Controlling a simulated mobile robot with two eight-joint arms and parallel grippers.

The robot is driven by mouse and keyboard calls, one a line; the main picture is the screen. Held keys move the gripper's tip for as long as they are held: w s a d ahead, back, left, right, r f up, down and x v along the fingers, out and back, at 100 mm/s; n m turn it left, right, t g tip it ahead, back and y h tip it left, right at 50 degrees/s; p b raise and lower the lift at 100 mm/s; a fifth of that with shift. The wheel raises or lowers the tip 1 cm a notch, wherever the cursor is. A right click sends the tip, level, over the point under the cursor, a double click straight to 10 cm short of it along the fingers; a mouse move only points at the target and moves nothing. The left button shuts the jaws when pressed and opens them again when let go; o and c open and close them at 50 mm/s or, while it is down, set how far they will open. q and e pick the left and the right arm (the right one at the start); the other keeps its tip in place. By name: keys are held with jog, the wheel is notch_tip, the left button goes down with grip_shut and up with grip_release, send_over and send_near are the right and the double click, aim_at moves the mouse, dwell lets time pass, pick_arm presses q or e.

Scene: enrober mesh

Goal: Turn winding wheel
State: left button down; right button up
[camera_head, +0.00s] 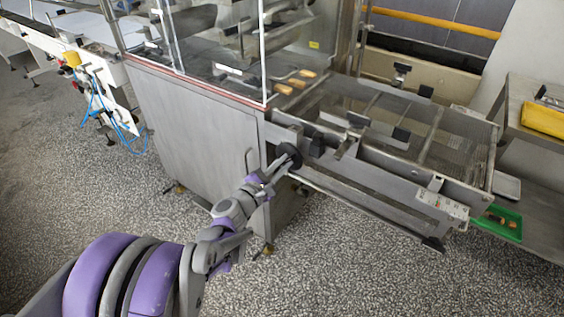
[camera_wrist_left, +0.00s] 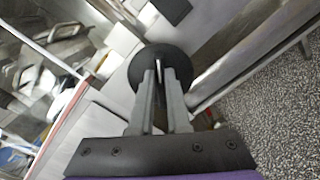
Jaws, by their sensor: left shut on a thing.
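The winding wheel (camera_head: 289,156) is a small black round wheel on the near side of the enrober frame, at the corner below the glass hood. It also shows in the left wrist view (camera_wrist_left: 160,58) as a dark disc. My left gripper (camera_head: 276,171) reaches it from the lower left. In the left wrist view its two grey fingers (camera_wrist_left: 160,78) are close together at the wheel, shut on a part at its middle. The fingers hide part of the wheel. My right gripper is in neither view.
The steel mesh conveyor (camera_head: 455,145) extends right of the wheel, with a long side rail below. Several brown pieces (camera_head: 296,82) lie under the glass hood. A green tray (camera_head: 499,222) sits at the right. The speckled floor (camera_head: 330,270) in front is clear.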

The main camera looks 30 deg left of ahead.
pick_arm(q)
jog(key=m, duration=0.7)
jog(key=f+m+p, duration=0.1)
jog(key=m, duration=0.6)
jog(key=f+m+p, duration=0.1)
jog(key=m, duration=0.6)
jog(key=shift+a, duration=0.1)
jog(key=shift+m, duration=0.4)
jog(key=c, duration=0.9)
grip_release()
jog(key=shift+s, duration=0.1)
